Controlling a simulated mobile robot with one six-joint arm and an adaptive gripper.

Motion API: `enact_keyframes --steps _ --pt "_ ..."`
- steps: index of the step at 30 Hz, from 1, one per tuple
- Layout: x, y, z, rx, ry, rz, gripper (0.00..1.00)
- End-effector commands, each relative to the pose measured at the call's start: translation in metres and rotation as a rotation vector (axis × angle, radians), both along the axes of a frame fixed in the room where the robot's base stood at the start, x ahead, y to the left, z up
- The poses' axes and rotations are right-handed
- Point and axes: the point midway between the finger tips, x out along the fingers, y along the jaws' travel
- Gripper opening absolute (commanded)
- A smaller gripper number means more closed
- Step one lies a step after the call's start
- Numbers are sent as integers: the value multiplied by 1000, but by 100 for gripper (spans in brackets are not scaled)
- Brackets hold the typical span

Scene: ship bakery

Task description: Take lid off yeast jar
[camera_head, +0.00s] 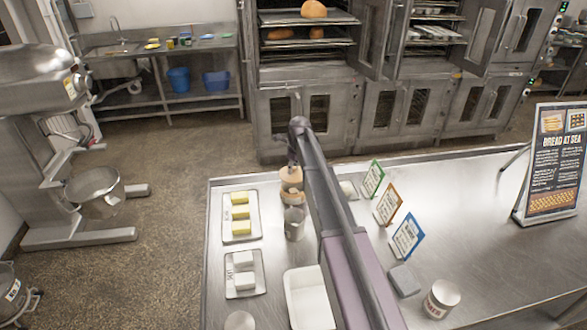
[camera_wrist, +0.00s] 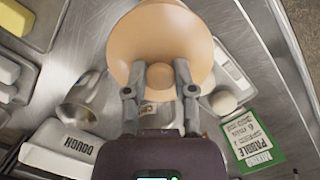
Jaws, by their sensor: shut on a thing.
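The yeast jar's lid (camera_wrist: 160,30) is a round, tan piece with a small knob (camera_wrist: 160,76) in the wrist view. My gripper (camera_wrist: 160,80) has one finger on each side of the knob and is shut on it. In the head view, the tan lid (camera_head: 291,174) shows beside my arm, at the far left part of the steel table. I cannot tell whether the lid touches the jar's rim.
A metal jug (camera_head: 295,223) stands just in front. Trays of yellow blocks (camera_head: 240,198) and white blocks (camera_head: 244,258) lie to the left. A white bin (camera_head: 308,300) is nearer. Coloured cards (camera_head: 388,203) stand to the right; the table's right part is mostly clear.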

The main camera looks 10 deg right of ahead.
Motion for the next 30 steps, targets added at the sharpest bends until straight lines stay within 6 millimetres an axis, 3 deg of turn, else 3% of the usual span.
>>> enact_keyframes --steps 3,12,30 --pt "0 0 18 0 0 0 0" --pt "0 0 35 0 0 0 0" --pt "0 1 37 0 0 1 0"
